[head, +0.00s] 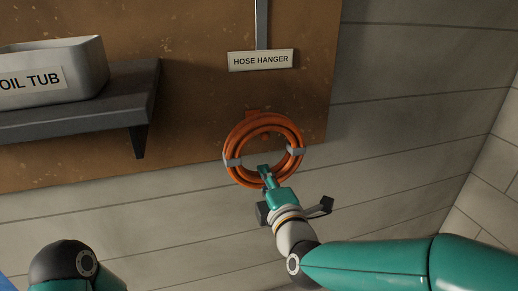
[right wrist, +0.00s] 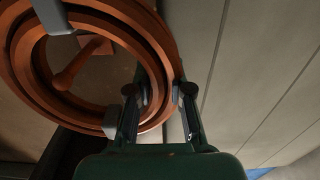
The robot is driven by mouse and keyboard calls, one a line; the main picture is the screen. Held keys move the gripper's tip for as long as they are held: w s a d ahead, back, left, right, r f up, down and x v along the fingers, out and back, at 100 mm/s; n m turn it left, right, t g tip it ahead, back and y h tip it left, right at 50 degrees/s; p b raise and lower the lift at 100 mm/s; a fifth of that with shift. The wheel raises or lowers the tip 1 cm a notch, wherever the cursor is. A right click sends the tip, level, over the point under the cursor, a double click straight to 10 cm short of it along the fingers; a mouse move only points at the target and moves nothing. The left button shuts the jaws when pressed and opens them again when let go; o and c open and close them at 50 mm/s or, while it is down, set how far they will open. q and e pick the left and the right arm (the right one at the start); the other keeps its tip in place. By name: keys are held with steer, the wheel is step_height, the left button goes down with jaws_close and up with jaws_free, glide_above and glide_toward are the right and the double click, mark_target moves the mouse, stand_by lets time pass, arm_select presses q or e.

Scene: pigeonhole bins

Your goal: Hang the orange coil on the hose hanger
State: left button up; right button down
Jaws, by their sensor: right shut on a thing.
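The orange coil (head: 235,146) is a ring of several turns bound with grey ties, upright in front of the brown board. My right gripper (head: 265,174) is shut on its lower edge; the right wrist view shows the coil (right wrist: 155,50) between the fingers (right wrist: 158,104). The hose hanger (head: 251,113) is a rust-orange fitting below its label. Its peg (right wrist: 80,66) shows inside the coil's opening in the right wrist view. I cannot tell whether the coil rests on the peg. My left gripper is out of view.
The "HOSE HANGER" label (head: 260,60) is above the coil on the brown board (head: 200,50). A dark shelf (head: 130,85) at the left carries a grey oil tub (head: 85,70). The block wall (head: 400,120) to the right is clear.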

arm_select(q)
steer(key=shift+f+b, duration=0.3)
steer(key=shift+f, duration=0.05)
arm_select(e)
steer(key=v, duration=0.6)
steer(key=shift+s, duration=0.35)
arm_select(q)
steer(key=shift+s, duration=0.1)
arm_select(e)
steer(key=shift+d+r, duration=0.1)
